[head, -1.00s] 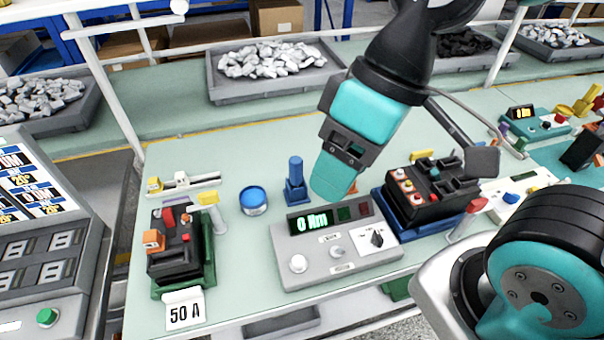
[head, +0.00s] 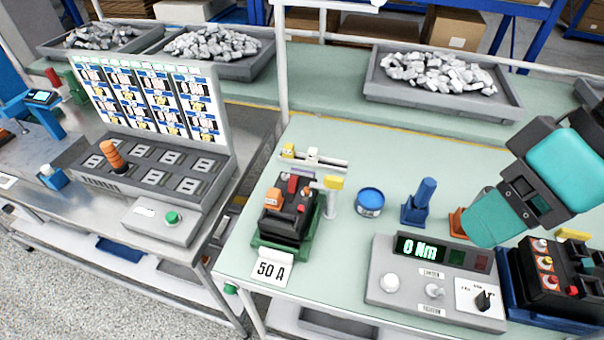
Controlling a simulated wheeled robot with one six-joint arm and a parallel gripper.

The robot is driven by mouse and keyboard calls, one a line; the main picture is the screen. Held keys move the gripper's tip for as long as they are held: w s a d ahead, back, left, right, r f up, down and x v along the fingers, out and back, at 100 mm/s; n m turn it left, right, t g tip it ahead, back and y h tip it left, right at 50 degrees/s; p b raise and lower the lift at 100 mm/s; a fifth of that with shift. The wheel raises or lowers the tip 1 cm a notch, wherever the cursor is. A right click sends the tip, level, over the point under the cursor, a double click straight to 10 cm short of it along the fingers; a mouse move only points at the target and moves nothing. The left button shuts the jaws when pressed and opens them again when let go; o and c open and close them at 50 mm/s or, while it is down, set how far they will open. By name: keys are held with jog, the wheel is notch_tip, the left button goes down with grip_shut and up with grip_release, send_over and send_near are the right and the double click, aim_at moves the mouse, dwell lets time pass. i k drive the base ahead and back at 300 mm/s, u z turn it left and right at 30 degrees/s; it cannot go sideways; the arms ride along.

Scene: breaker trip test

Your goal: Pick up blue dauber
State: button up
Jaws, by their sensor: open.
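The blue dauber (head: 425,191) stands upright in a blue holder (head: 415,214) on the pale green bench top, behind the grey torque readout box. My gripper (head: 480,228) is to the right of the dauber, apart from it and empty as far as I see. Its teal fingers point down and left, seen from the side, so the gap between them is hidden. An orange piece (head: 457,222) shows between the dauber and my gripper, partly hidden by the fingers.
A blue-lidded tin (head: 370,202) stands left of the dauber. The readout box (head: 438,281) shows 0 Nm. A breaker (head: 287,217) in a green cradle sits at left, with a 50 A card (head: 271,271) in front. A black device (head: 555,278) stands at right.

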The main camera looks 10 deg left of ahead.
aim_at(428, 186)
jog(key=u, duration=2)
jog(key=k, duration=0.75)
jog(key=z, duration=1.1)
jog(key=i, duration=0.5)
jog(key=u, duration=0.05)
